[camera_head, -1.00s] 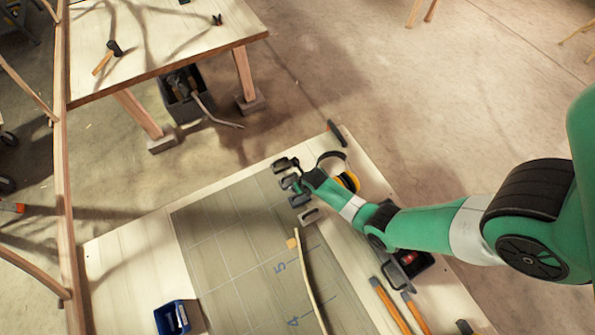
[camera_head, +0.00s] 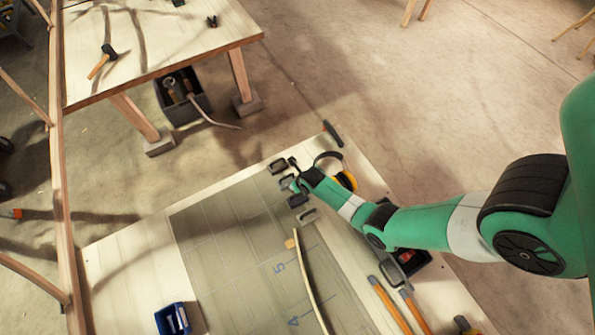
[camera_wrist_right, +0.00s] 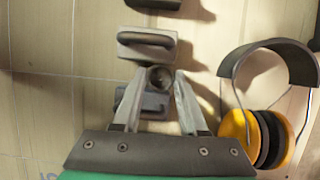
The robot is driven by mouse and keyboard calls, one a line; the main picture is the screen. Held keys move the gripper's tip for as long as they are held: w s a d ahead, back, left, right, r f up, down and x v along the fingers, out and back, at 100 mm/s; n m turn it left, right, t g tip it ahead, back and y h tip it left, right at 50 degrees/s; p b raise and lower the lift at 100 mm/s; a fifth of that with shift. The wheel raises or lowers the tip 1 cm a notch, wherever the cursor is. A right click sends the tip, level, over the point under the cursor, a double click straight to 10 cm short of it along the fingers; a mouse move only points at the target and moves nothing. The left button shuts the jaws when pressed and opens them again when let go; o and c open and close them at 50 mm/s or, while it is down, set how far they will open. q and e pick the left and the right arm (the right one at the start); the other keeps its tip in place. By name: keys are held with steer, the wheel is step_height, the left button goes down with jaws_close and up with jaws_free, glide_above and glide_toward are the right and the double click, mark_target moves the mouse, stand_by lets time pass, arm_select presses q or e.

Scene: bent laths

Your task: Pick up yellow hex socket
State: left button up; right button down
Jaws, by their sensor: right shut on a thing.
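My right gripper (camera_wrist_right: 158,100) is shut on a small dark, round socket (camera_wrist_right: 160,77) with an opening in its top, held between the fingertips. The socket looks dark grey here, and no yellow shows on it. In the head view my right gripper (camera_head: 293,180) is over the row of dark blocks at the workbench's far end, and the held socket is too small to make out. A dark block (camera_wrist_right: 152,103) lies below the fingers, partly hidden by them. My left gripper is in neither view.
Yellow-and-black earmuffs (camera_wrist_right: 255,138) lie close on the right. A bent lath (camera_head: 308,280), a blue box (camera_head: 172,318) and orange-handled tools (camera_head: 388,302) are on the same bench (camera_head: 125,265).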

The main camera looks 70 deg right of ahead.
arm_select(q)
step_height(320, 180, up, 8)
steer(key=p, duration=0.7)
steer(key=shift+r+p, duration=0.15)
steer(key=shift+p, duration=0.15)
arm_select(e)
step_height(320, 180, up, 9)
steer(key=shift+f, duration=0.1)
